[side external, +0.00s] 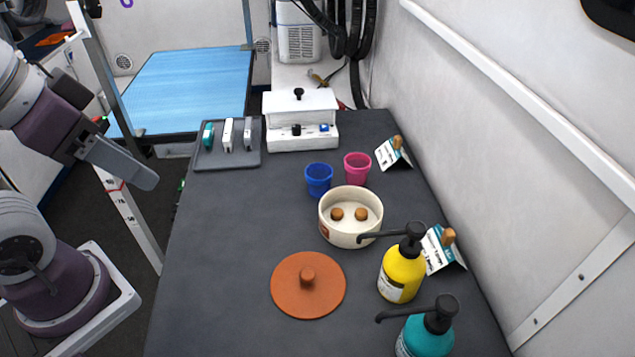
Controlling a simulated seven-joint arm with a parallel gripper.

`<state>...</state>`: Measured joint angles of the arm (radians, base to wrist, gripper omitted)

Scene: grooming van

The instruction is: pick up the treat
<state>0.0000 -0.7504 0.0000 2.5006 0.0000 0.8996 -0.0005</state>
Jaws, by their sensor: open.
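Two small brown round treats, one on the left (337,214) and one on the right (361,214), lie side by side in a cream bowl (328,233) on the dark grey counter. The bowl is uncovered. My gripper (145,177) is at the left, beyond the counter's left edge and well away from the bowl. It is open, seen from the side, and nothing shows in it.
A terracotta lid (290,290) lies in front of the bowl. Yellow (402,275) and teal (425,338) pump bottles stand to the right; the yellow one's spout reaches near the bowl. Blue (319,183) and pink (356,170) cups stand behind.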

